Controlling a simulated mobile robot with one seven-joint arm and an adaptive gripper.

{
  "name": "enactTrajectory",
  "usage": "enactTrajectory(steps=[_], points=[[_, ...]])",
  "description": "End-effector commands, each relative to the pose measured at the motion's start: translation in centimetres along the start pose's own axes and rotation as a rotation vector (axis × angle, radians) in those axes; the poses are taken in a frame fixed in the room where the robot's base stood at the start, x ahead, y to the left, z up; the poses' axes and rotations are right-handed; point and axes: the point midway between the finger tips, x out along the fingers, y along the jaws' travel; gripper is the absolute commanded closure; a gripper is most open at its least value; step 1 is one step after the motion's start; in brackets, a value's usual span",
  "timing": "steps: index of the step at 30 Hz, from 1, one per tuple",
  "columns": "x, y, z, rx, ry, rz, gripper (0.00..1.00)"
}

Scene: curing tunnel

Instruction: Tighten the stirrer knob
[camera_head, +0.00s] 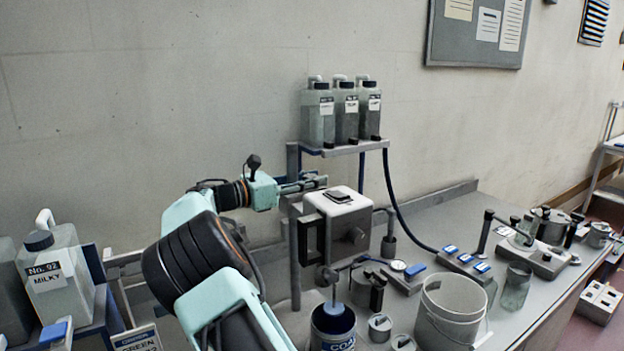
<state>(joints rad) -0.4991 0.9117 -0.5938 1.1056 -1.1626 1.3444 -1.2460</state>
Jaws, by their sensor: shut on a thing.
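The stirrer (335,225) is a grey box with a white top and a small black pad on it, held on posts above the bench. A round dark knob (357,235) shows on its front right face. Its shaft goes down into a dark blue can (334,330) with a white label. My gripper (318,183) reaches in from the left, at the upper back left of the stirrer. Its fingers are shut near the stand's post. The stirrer knob between them is too small and covered to make out.
Three bottles (346,112) stand on a raised shelf behind the stirrer, with a dark hose hanging down. A white bucket (450,310), small tins and a glass jar (515,287) crowd the bench to the right. A large bottle (55,275) stands at left.

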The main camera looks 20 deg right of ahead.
Motion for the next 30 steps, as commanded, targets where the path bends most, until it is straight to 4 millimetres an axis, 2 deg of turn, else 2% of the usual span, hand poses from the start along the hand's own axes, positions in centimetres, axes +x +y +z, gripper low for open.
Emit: enactTrajectory(steps=[5, 24, 25, 30], points=[[0.02, 0.14, 0.84, 0.002, -0.005, -0.048, 0.98], [-0.02, -0.03, 0.14, 0.001, -0.002, -0.121, 0.98], [-0.02, -0.04, 0.13, 0.001, -0.002, -0.121, 0.73], [-0.03, -0.05, 0.08, 0.001, -0.001, -0.122, 0.55]])
